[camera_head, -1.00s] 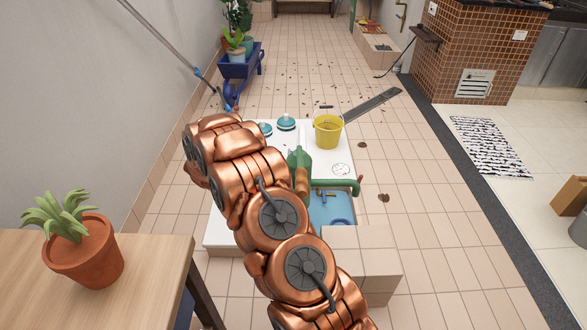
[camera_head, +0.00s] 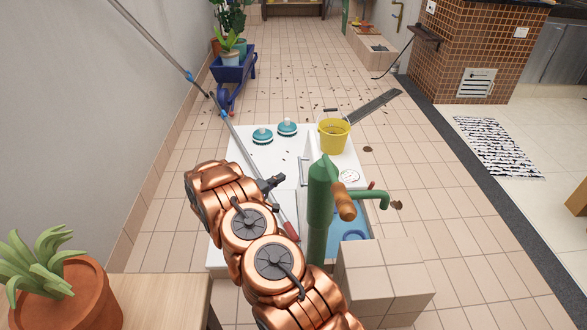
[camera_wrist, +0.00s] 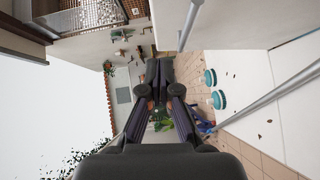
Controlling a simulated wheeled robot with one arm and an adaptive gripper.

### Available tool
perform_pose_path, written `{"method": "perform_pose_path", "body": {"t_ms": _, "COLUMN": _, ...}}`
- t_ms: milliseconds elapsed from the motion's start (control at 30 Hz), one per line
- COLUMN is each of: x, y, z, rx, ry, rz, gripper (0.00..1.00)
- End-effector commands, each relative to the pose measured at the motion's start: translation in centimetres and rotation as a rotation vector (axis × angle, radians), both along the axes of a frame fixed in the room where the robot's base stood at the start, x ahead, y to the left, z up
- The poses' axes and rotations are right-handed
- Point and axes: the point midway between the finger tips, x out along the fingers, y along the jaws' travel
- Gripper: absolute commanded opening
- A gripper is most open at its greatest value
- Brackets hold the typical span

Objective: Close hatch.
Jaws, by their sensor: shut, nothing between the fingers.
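No hatch can be made out for certain. A white worktop (camera_head: 250,143) stands low on the tiled floor, with an upright white panel edge and a small handle (camera_head: 304,174) near its middle. Whether this is the hatch, and how far open it is, I cannot tell. My gripper (camera_head: 272,184) is over the worktop, left of that handle, shut and empty. In the wrist view my gripper (camera_wrist: 160,68) points ahead with its fingers together, and the white surface (camera_wrist: 290,65) lies to its right.
A long pole (camera_head: 228,125) slants across the worktop close to my gripper. A green hand pump (camera_head: 320,205) and a tiled block (camera_head: 385,275) stand at right. Two teal brushes (camera_head: 287,128) and a yellow bucket (camera_head: 334,136) sit farther back. The tiled floor beyond is mostly open.

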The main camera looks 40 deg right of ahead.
Motion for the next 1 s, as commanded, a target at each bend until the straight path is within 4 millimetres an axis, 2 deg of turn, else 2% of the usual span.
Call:
{"method": "perform_pose_path", "body": {"t_ms": 167, "x": 0.0, "y": -1.6, "z": -0.3, "rx": 0.0, "ry": -0.001, "rz": -0.003, "gripper": 0.0}}
{"method": "perform_pose_path", "body": {"t_ms": 733, "x": 0.7, "y": -10.0, "z": -1.1, "rx": 0.001, "ry": 0.0, "rz": -0.002, "gripper": 0.0}}
{"method": "perform_pose_path", "body": {"t_ms": 1000, "x": -0.9, "y": -11.9, "z": -1.4, "rx": 0.001, "ry": 0.001, "rz": 0.0, "gripper": 0.0}}
